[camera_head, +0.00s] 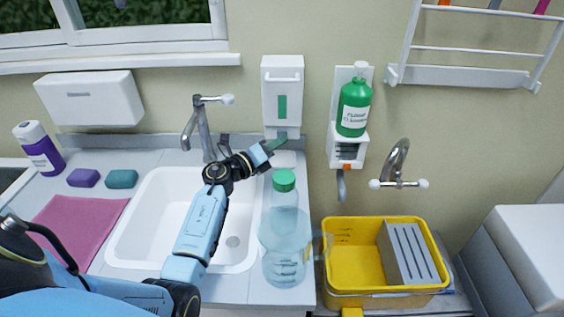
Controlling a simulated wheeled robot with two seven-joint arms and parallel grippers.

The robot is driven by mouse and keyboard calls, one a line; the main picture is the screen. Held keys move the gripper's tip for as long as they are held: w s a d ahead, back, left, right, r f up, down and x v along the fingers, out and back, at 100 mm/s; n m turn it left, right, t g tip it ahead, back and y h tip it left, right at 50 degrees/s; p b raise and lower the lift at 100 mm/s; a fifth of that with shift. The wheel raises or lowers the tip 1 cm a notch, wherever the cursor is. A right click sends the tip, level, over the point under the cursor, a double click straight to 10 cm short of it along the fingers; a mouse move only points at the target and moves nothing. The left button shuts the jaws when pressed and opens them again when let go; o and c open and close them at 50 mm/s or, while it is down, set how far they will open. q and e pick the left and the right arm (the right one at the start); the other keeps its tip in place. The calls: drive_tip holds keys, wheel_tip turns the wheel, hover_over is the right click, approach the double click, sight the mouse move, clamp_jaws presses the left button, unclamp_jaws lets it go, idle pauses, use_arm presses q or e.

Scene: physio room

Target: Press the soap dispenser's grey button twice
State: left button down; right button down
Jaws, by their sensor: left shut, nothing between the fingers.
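A white soap dispenser (269,82) with a green window is mounted on the wall behind the counter. My left gripper (276,144) is shut and empty, its fingertips at the dispenser's lower end. I cannot tell whether they touch it. The grey button cannot be made out clearly; the fingers cover part of that lower area. My right gripper is not in view.
A clear bottle with a green cap (284,180) stands on the counter just below my left gripper. The tap (203,128) rises left of it behind the white sink (150,215). A green bottle (354,105) hangs in a wall holder to the right, above a yellow tub (352,255).

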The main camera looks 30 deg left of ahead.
use_arm(q)
drive_tip(key=shift+w, duration=0.1)
idle(0.3)
drive_tip(key=shift+w+a, duration=0.25)
drive_tip(key=shift+w, duration=0.05)
idle(0.5)
drive_tip(key=shift+s+d, duration=0.25)
drive_tip(key=shift+s, duration=0.15)
drive_tip(key=s+d+p, duration=0.2)
drive_tip(key=s, duration=0.1)
drive_tip(key=s+d, duration=0.1)
drive_tip(key=s, duration=0.1)
drive_tip(key=shift+p, duration=0.4)
